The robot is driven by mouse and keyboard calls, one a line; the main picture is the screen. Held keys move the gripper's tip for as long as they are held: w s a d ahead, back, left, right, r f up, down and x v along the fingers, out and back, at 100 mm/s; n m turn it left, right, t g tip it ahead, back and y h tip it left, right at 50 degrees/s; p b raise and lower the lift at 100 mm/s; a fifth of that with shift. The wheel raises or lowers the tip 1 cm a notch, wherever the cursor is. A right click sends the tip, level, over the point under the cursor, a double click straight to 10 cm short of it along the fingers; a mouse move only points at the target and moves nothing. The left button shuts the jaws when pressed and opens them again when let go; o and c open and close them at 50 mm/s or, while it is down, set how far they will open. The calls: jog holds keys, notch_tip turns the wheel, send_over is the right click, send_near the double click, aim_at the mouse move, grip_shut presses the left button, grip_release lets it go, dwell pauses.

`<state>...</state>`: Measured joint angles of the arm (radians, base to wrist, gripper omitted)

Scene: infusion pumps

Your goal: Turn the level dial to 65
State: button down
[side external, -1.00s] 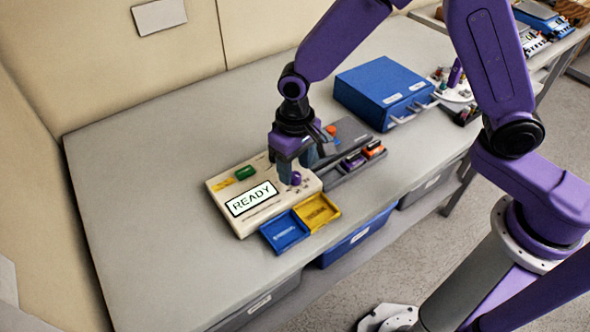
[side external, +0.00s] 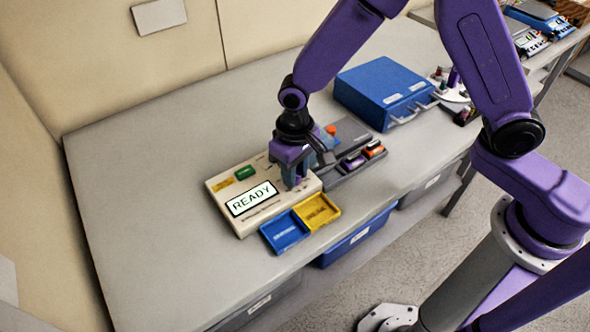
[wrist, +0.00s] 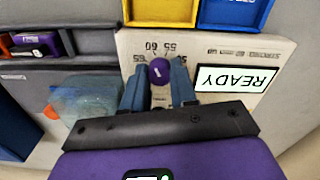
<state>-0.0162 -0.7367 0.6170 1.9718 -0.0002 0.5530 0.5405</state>
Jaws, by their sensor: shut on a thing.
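The level dial (wrist: 160,71) is a purple knob with a pale pointer mark, on the beige pump (side external: 222,186). My gripper (wrist: 160,88) is shut on the dial, with one blue-grey finger on each side of it in the wrist view. In the side view my gripper (side external: 292,182) stands over the pump's right part and hides the dial.
A green button (side external: 244,173) is on the pump. Blue (side external: 284,232) and yellow (side external: 316,211) trays lie in front. A grey unit (side external: 345,140) with an orange knob (side external: 331,130) and a rack of coloured pieces (side external: 373,148) stands right. A blue case (side external: 385,92) is behind. The table's left is clear.

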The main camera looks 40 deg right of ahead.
jog(key=n, duration=0.4)
jog(key=shift+n, duration=2.3)
jog(key=shift+r, duration=0.1)
jog(key=c, duration=0.9)
grip_release()
notch_tip(320, 180, up, 17)
jog(key=shift+r, duration=0.2)
